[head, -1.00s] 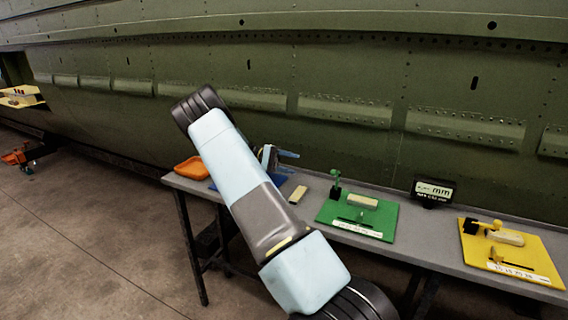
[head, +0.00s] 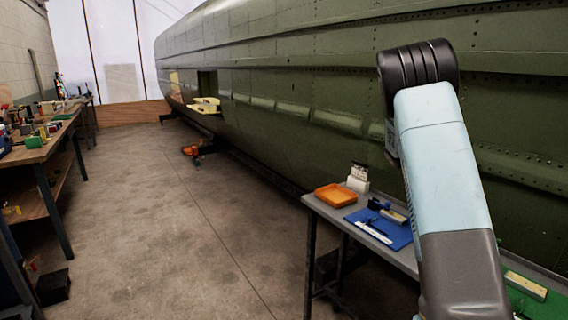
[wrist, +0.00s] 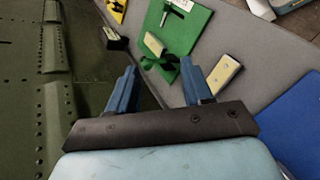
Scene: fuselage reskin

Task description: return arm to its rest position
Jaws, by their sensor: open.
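My arm (head: 440,170) stands upright and bent at the right of the head view, in front of the green fuselage. My gripper (wrist: 160,82) shows only in the wrist view; the arm hides it in the head view. Its two blue fingers are spread apart with nothing between them. They point over the grey table (wrist: 225,40), near its edge by the fuselage. The green mat (wrist: 185,30) with a pale block (wrist: 154,44) lies beyond the fingertips. Another pale block (wrist: 223,72) lies on the bare table to the right of the fingers.
The green fuselage (head: 300,85) runs along the table. The table carries an orange tray (head: 336,195), a blue mat (head: 385,236) and a white holder (head: 358,178). A cluttered workbench (head: 40,145) stands at the left.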

